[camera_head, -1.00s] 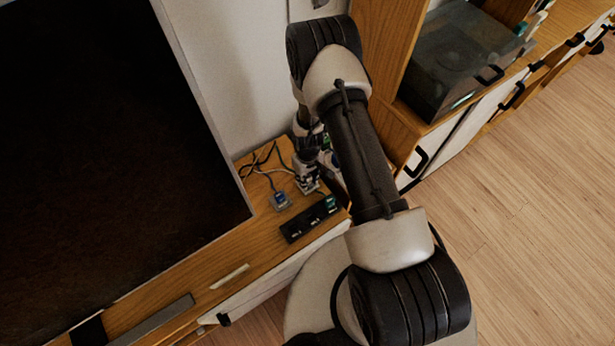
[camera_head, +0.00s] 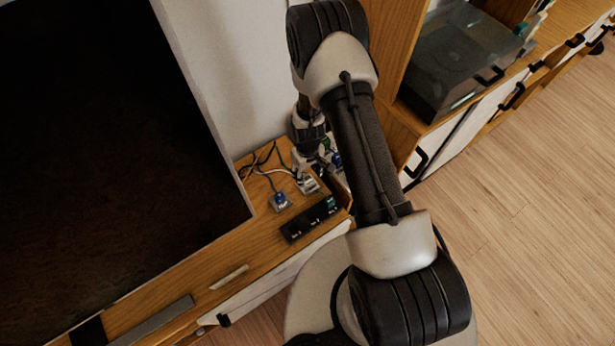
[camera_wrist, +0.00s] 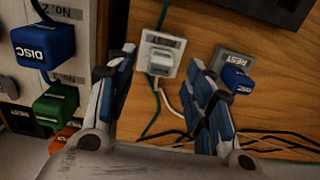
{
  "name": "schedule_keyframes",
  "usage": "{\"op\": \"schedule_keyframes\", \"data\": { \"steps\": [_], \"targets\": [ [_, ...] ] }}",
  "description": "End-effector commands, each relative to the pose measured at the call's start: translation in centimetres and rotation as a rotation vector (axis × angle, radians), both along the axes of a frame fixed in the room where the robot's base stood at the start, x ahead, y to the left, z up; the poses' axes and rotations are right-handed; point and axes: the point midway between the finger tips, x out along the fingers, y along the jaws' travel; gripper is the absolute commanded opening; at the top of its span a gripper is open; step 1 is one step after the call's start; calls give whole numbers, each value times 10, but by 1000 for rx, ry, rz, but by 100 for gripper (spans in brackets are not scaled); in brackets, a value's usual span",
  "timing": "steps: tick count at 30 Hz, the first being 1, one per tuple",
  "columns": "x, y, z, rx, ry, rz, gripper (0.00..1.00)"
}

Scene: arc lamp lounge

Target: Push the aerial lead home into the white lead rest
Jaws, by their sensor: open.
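The white lead rest (camera_wrist: 150,44) lies on the wooden cabinet top, and in the head view (camera_head: 308,184) it shows just below my gripper. A white plug, apparently the aerial lead (camera_wrist: 160,63), sits at the rest with a pale cable running from its lower side. I cannot tell how deep it is seated. My gripper (camera_wrist: 162,56) is open, with one blue-and-grey finger on each side of the plug and clear gaps to both. Nothing is held.
A grey rest with a blue plug (camera_wrist: 238,82) is close to the right finger. At left, a panel holds blue (camera_wrist: 43,47), green (camera_wrist: 56,104) and orange plugs. Loose cables cross the wood. A black socket box (camera_head: 310,219) and the large dark screen (camera_head: 110,150) stand nearby.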

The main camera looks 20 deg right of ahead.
Motion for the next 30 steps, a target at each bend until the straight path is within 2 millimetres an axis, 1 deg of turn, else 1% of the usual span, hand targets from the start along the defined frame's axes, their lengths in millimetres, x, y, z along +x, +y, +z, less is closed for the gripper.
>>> {"op": "schedule_keyframes", "data": {
  "steps": [1,6,9,12,18,30],
  "targets": [
    [1,0,14,0,-4,0,48],
    [1,0,49,0,-4,0,48],
    [0,0,65,0,-2,0,48],
    [0,0,76,0,-2,0,48],
    [-1,0,83,0,1,0,48],
    [0,0,83,0,1,0,48]
  ]
}}
